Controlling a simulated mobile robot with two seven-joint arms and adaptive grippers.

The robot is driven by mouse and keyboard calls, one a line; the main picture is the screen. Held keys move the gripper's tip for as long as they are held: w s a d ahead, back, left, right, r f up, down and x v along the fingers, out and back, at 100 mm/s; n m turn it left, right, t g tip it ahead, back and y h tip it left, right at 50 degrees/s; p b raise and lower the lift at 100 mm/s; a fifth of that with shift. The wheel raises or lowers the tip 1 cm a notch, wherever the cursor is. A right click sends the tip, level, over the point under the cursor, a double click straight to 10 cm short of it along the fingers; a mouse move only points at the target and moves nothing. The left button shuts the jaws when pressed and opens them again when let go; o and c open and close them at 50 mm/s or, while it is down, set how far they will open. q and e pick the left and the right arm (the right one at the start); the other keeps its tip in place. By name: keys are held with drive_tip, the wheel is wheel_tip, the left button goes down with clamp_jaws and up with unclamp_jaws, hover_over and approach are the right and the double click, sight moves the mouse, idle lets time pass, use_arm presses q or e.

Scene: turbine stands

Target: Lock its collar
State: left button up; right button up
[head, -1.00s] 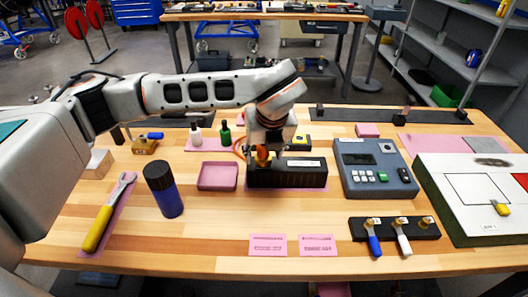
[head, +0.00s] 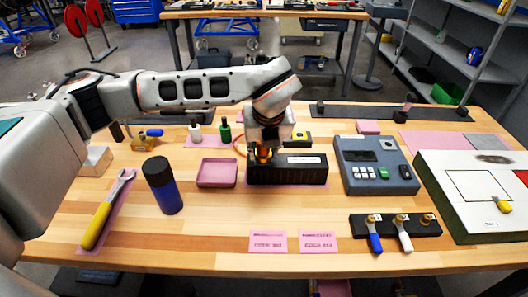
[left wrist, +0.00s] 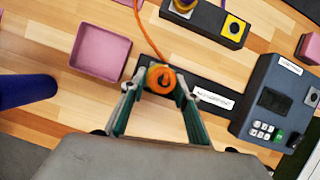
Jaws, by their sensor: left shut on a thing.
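A black block (head: 300,171) with a white label sits on the bench, right of the pink tray. At its left end a round orange-and-yellow connector collar (left wrist: 161,78) shows in the left wrist view, with an orange cable (left wrist: 146,35) leading away from it. My left gripper (head: 263,155) comes down over that end from above. In the left wrist view its two fingers (left wrist: 158,88) are closed on either side of the collar and hold it. In the head view the fingers partly hide the collar. I cannot tell the collar's lock position. My right gripper is not in view.
A pink tray (head: 218,173) and a dark-blue bottle (head: 163,186) stand to the left. A grey keypad device (head: 375,167) stands close on the right. Behind is a black box with a yellow-framed button (left wrist: 234,29). The bench in front of the block is mostly clear.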

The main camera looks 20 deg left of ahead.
use_arm(q)
drive_tip(key=m+b, duration=0.1)
drive_tip(key=m+h+b, duration=0.1)
drive_tip(key=m, duration=0.1)
drive_tip(key=m+h+b, duration=0.1)
drive_tip(key=m+b, duration=0.1)
drive_tip(key=shift+a+f, duration=0.2)
drive_tip(key=shift+a, duration=0.05)
drive_tip(key=m+h, duration=0.1)
drive_tip(key=m, duration=0.1)
drive_tip(key=shift+a+r+m+b, duration=0.1)
drive_tip(key=shift+a+m+b, duration=0.05)
drive_tip(key=shift+m+b, duration=0.25)
drive_tip(key=shift+m+h, duration=0.4)
drive_tip(key=shift+m, duration=0.4)
drive_tip(key=shift+a+r+m+h, duration=0.1)
drive_tip(key=shift+m+h, duration=0.2)
drive_tip(key=shift+m, duration=0.7)
drive_tip(key=m+g+h, duration=0.1)
drive_tip(key=m, duration=0.2)
drive_tip(key=shift+w+a+m+p, duration=0.1)
drive_tip(key=shift+w+m+p, duration=0.05)
drive_tip(key=shift+m+p, duration=0.25)
drive_tip(key=shift+m+g, duration=0.4)
drive_tip(key=shift+m, duration=0.4)
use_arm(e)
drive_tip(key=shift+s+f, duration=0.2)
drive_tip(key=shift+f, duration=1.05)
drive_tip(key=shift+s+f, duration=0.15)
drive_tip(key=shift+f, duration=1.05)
